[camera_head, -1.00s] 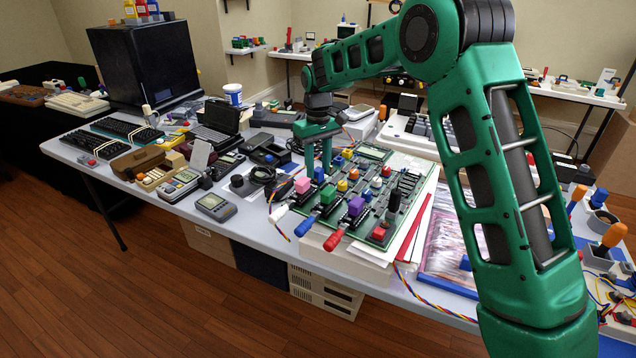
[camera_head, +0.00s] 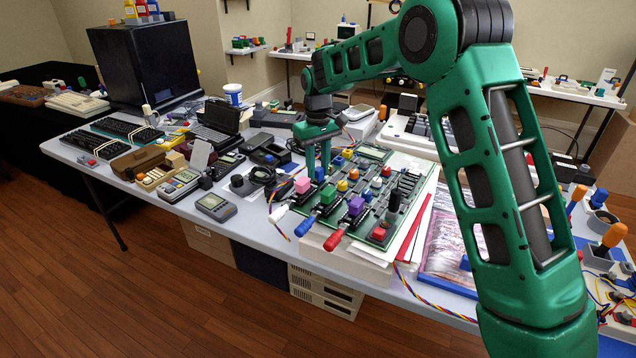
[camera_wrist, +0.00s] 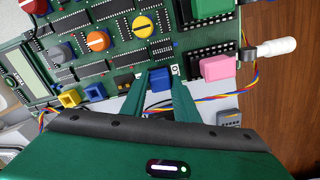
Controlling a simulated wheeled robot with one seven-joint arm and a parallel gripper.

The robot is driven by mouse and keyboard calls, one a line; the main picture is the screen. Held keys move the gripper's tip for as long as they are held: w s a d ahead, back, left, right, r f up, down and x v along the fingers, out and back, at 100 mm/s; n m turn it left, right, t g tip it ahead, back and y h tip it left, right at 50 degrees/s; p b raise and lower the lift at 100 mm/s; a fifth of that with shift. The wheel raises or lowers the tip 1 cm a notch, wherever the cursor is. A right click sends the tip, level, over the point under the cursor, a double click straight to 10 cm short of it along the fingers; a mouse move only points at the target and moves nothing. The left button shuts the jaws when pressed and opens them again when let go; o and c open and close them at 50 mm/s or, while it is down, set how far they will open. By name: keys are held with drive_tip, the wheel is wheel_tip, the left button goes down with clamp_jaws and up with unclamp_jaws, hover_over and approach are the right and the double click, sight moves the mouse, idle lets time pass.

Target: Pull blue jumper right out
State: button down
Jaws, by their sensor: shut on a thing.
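The right blue jumper (camera_wrist: 160,77) is a small blue block at the edge of the green circuit board (camera_wrist: 108,68). My gripper (camera_wrist: 160,86) is shut on it, one green finger on each side. I cannot tell whether its underside touches the board. Another blue jumper (camera_wrist: 95,92) and a yellow jumper (camera_wrist: 69,97) sit to its left along the same edge. In the head view my gripper (camera_head: 318,168) points down at the far left edge of the board (camera_head: 327,202), and the fingers partly hide the held jumper.
A pink block (camera_wrist: 217,67) on a black socket and a white-handled plug (camera_wrist: 277,47) are right of the fingers. Orange and yellow knobs crowd the board. Coloured wires (camera_wrist: 212,100) run close behind the jumper. A handheld (camera_head: 215,206) lies left of the board.

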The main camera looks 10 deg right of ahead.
sight(318, 168)
drive_tip(key=shift+r, duration=0.9)
idle(0.4)
drive_tip(key=shift+r, duration=1.95)
